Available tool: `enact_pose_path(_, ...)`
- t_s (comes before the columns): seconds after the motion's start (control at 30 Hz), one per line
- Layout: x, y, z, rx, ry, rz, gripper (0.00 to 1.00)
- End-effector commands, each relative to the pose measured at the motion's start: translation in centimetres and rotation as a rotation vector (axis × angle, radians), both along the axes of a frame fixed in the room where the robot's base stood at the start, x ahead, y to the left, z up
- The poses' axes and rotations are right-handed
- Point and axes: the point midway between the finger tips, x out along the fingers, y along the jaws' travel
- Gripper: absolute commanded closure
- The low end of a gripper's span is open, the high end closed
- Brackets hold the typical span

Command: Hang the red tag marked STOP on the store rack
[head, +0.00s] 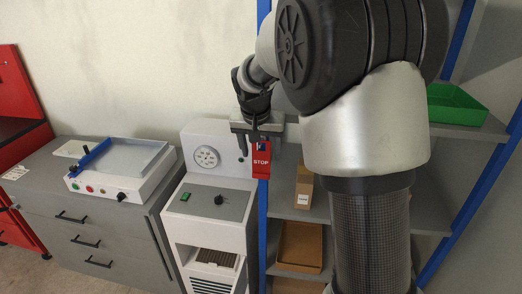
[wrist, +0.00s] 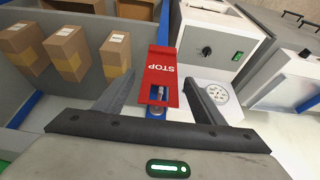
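The red STOP tag (head: 261,161) hangs against the blue front post of the store rack (head: 262,215), just below my gripper in the head view. In the wrist view the tag (wrist: 160,72) shows its lettering upside down, and a small peg (wrist: 157,94) shows in the opening at its upper end. My gripper (wrist: 158,84) is open, with one finger on each side of the tag and a visible gap to each. The gripper (head: 258,133) is beside the post in the head view. The exact contact between tag and peg is too small to tell.
A white machine with a round dial (head: 206,157) stands left of the post. A grey cabinet carries a white tray device (head: 122,165) farther left. The rack shelves hold cardboard boxes (wrist: 66,50) and a green bin (head: 455,105). My arm hides part of the rack.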

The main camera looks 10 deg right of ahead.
Motion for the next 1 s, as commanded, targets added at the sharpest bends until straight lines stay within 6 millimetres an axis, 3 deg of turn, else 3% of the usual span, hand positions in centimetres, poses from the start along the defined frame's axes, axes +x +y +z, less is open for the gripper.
enact_pose_path(0.23, -0.1, 0.1, 0.3, 0.000, -0.001, 0.000, 0.37)
enact_pose_path(0.37, -0.6, 0.3, 1.7, 0.001, -0.003, 0.001, 0.37)
enact_pose_path(0.8, -4.3, 1.9, 11.4, 0.002, -0.005, 0.002, 0.37)
enact_pose_path(1.0, -5.5, 2.3, 14.7, 0.001, -0.003, 0.001, 0.37)
